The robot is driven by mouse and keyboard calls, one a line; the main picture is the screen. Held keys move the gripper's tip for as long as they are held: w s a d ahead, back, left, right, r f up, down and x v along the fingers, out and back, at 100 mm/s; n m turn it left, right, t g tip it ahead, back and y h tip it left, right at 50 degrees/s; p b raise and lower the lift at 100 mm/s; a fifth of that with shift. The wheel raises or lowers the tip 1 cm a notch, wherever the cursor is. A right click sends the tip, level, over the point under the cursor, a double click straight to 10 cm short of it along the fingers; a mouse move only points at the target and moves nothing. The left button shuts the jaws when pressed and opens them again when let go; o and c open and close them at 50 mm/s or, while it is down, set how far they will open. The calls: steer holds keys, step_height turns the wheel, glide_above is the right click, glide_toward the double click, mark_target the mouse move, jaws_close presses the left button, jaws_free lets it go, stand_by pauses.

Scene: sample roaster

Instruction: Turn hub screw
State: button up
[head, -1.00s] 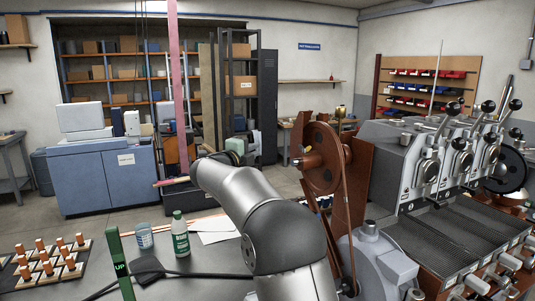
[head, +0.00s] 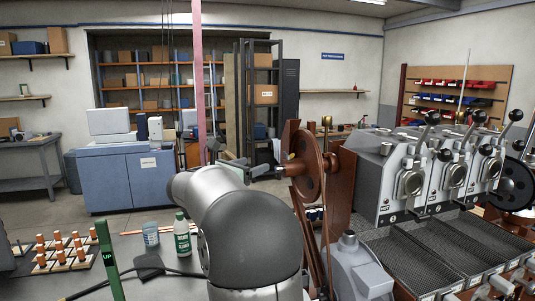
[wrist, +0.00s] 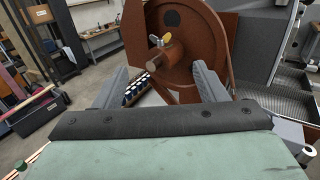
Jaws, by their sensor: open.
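The rust-brown wheel (head: 308,176) stands upright on its bracket, with its hub shaft (head: 287,171) sticking out to the left. In the wrist view the hub shaft (wrist: 165,57) is a round brown stub in front of the wheel (wrist: 190,72). A small screw with a yellow wing (wrist: 155,41) sits at the upper left of the stub. My gripper (wrist: 163,76) is open and empty, its two grey fingers spread left and right below and around the stub's line. In the head view my gripper (head: 236,165) is left of the hub, partly hidden by my arm.
A grey machine with several lever heads (head: 410,180) stands close on the right. A grey motor housing (head: 352,268) sits below the wheel. A green bottle (head: 182,235), a blue-labelled jar (head: 150,234) and a green post (head: 108,262) stand on the bench at left.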

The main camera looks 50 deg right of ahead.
mark_target(288, 152)
steer(key=shift+w+d+p, duration=0.15)
steer(key=shift+d+p, duration=1.5)
steer(key=shift+d, duration=2.5)
steer(key=shift+w+d+p, duration=0.1)
steer(key=shift+d+p, duration=1.55)
steer(key=shift+d, duration=2.5)
steer(key=shift+c, duration=0.3)
steer(key=c, duration=0.9)
